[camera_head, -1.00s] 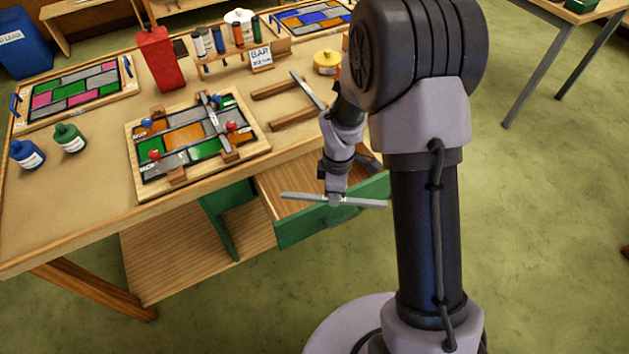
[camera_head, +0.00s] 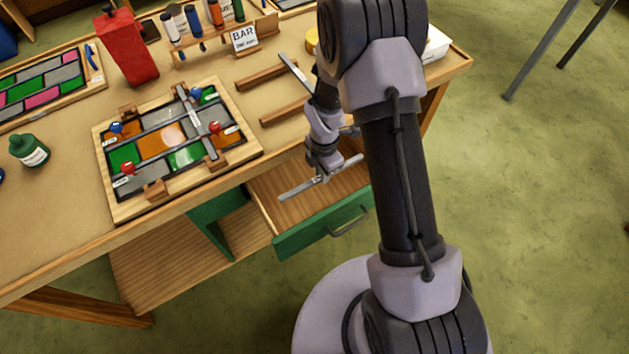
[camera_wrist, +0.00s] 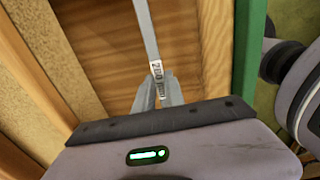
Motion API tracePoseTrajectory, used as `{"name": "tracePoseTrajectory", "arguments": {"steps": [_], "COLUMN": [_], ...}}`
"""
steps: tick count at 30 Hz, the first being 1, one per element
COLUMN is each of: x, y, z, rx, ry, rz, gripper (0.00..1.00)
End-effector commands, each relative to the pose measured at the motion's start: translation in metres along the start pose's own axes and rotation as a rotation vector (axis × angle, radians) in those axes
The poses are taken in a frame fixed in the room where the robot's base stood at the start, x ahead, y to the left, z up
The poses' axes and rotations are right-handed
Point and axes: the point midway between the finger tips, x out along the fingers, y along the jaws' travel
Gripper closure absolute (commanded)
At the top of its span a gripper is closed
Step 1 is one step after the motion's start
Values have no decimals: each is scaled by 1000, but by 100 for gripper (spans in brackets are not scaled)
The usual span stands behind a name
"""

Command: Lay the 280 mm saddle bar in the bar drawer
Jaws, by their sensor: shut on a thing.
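The 280 mm saddle bar (camera_head: 298,191) is a flat grey metal strip. My gripper (camera_head: 323,177) is shut on it near its middle, and the bar sticks out on both sides over the open bar drawer. The bar also shows in the wrist view (camera_wrist: 147,30), with a "280" label beside the fingertips (camera_wrist: 160,92). The bar drawer (camera_head: 318,232) has a green front with a handle and a wooden floor (camera_wrist: 195,50). The floor seen in the wrist view looks bare. I cannot tell how high the bar is above it.
The workbench (camera_head: 75,225) holds a leaded panel in a wooden frame (camera_head: 215,169) left of the drawer.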

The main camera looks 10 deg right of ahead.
Motion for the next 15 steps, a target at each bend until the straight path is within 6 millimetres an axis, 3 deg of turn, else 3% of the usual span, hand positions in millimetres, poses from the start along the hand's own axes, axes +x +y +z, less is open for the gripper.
{"name": "tracePoseTrajectory", "arguments": {"steps": [6,12,15], "x": [53,88,93], "y": [0,0,0], "z": [0,0,0], "rx": [1,1,1], "ry": [1,0,0], "rz": [-2,-1,1], "gripper": [100,100,100]}}
